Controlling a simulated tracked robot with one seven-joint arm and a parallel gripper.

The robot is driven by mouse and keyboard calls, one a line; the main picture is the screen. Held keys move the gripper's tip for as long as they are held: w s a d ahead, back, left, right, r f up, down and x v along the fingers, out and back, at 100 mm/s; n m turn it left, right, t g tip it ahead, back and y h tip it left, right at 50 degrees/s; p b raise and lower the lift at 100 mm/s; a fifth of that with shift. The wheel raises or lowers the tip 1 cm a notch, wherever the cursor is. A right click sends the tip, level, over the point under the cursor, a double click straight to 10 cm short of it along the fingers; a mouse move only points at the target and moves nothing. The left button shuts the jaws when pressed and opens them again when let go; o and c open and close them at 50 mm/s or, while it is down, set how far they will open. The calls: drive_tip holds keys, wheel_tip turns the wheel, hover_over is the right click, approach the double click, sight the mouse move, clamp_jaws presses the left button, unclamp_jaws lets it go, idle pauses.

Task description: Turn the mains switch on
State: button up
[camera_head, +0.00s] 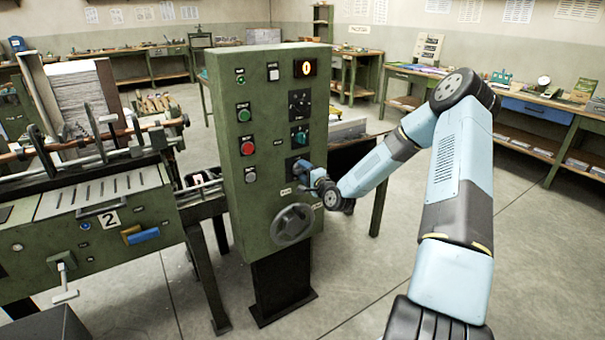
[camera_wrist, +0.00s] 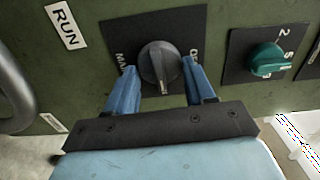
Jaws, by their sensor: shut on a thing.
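The mains switch is a dark grey rotary knob (camera_wrist: 160,62) on a black plate (camera_wrist: 178,22). Lettering shows on the plate either side of the knob, partly covered by my fingers. A pale line on the knob runs roughly up and down in the wrist view. My gripper (camera_wrist: 157,75) has one blue finger on each side of the knob and is shut on it. In the head view my gripper (camera_head: 303,172) reaches the lower right of the green control cabinet (camera_head: 265,190), hiding most of the knob.
A teal numbered knob (camera_wrist: 266,59) sits beside the switch in the wrist view. A grey handwheel (camera_head: 293,224) sticks out just below my gripper. Green (camera_head: 243,112) and red (camera_head: 247,148) buttons are on the cabinet's left side. Floor to the right is open.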

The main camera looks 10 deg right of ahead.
drive_tip(key=shift+d+f+m, duration=0.2)
drive_tip(key=shift+m, duration=0.1)
idle(0.4)
drive_tip(key=o, duration=1)
drive_tip(key=shift+a, duration=0.1)
drive_tip(key=shift+r, duration=0.1)
drive_tip(key=v, duration=1.3)
drive_tip(key=shift+s, duration=0.3)
